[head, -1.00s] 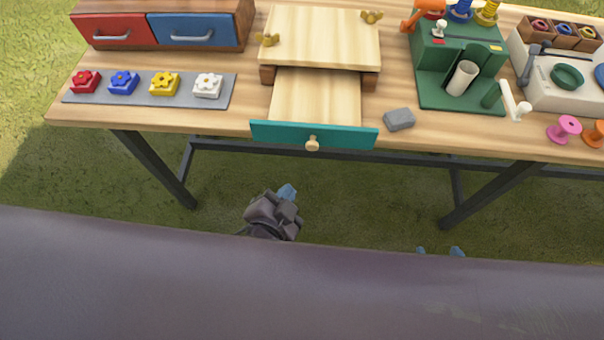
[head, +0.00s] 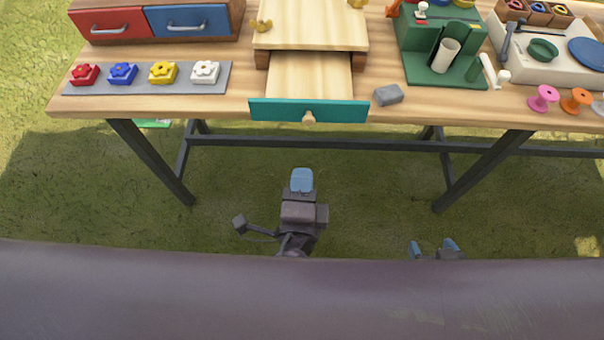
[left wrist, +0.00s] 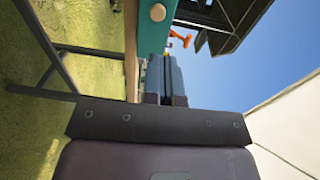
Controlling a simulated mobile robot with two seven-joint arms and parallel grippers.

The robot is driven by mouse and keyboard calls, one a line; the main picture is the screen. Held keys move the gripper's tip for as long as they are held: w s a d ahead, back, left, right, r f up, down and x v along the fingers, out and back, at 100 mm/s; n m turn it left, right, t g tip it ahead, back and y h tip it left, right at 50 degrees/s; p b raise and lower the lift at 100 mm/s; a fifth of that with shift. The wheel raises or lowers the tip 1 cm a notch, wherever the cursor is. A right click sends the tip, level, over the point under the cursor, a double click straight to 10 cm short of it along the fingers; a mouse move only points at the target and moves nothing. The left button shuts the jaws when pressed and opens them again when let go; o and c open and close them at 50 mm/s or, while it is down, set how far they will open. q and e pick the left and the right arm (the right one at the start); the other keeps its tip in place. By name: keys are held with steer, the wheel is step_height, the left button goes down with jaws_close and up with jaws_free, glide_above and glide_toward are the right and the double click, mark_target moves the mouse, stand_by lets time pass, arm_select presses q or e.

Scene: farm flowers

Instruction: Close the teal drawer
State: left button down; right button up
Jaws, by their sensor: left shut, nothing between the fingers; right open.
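The teal drawer (head: 270,110) is pulled out toward me from under a wooden board, its front hanging at the table's near edge. A round wooden knob (head: 308,117) sits on the middle of its front. In the left wrist view the teal front (left wrist: 131,40) and the knob (left wrist: 158,12) show at the top. My left gripper (head: 302,180) is shut and empty, in front of and below the knob, apart from it in the head view. Its closed fingers show in the left wrist view (left wrist: 163,78). My right gripper (head: 434,246) is open and empty, low at the right.
The wooden board (head: 310,30) stands above the drawer. A grey block (head: 388,95) lies right of the drawer. A grey strip (head: 140,87) with several flower pieces lies left. A green stand (head: 430,72) and pink spool (head: 543,97) are at the right.

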arm_select(q)
glide_toward(307, 91)
steer(key=s, duration=0.3)
steer(key=shift+s+d+r, duration=0.15)
steer(key=shift+d+r, duration=0.1)
steer(key=shift+d, duration=0.1)
steer(key=shift+w, duration=0.75)
steer(key=w+b, duration=0.1)
steer(key=w, duration=1)
steer(key=shift+f, duration=0.1)
steer(key=shift+w, duration=0.45)
